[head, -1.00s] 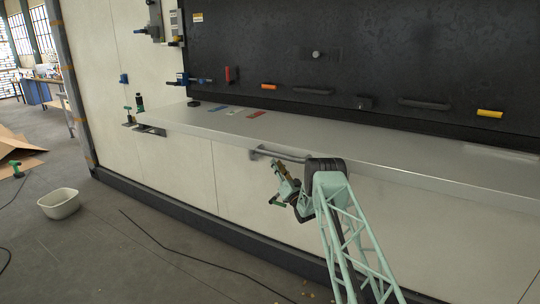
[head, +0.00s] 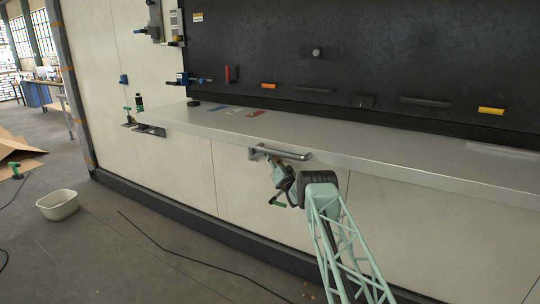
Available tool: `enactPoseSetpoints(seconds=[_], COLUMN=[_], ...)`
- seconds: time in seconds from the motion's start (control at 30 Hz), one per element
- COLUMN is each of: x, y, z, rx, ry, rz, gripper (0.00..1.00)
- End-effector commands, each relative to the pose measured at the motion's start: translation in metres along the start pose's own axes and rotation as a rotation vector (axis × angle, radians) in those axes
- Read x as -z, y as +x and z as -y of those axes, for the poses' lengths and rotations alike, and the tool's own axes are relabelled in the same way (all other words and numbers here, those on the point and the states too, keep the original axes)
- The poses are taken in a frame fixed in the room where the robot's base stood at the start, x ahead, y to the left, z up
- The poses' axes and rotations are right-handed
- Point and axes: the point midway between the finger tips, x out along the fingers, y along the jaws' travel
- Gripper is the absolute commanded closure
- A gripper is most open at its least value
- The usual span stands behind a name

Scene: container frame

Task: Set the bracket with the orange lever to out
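A small orange piece (head: 268,86) sits low on the dark back panel, above the shelf. It may be the orange lever; its bracket is too small to make out. My gripper (head: 278,188) is in front of the white wall, below the shelf's front edge and just under a grey bar handle (head: 285,152). It is well below the orange piece and apart from it. The fingers are small and partly hidden by the wrist, so I cannot tell whether they are open.
The pale shelf (head: 330,137) juts out above my gripper. A red lever (head: 231,74), a yellow piece (head: 490,111) and dark handles (head: 424,102) are on the panel. Blue-handled fittings (head: 193,80) are at left. A white tub (head: 58,204) stands on the floor.

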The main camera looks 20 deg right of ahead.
Motion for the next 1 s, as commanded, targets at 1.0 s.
enactPoseSetpoints(seconds=[1.0], x=[0.0017], y=[0.0066], z=[-0.0008], rx=[-0.004], ry=[-0.001], rz=[-0.003], gripper=[1.0])
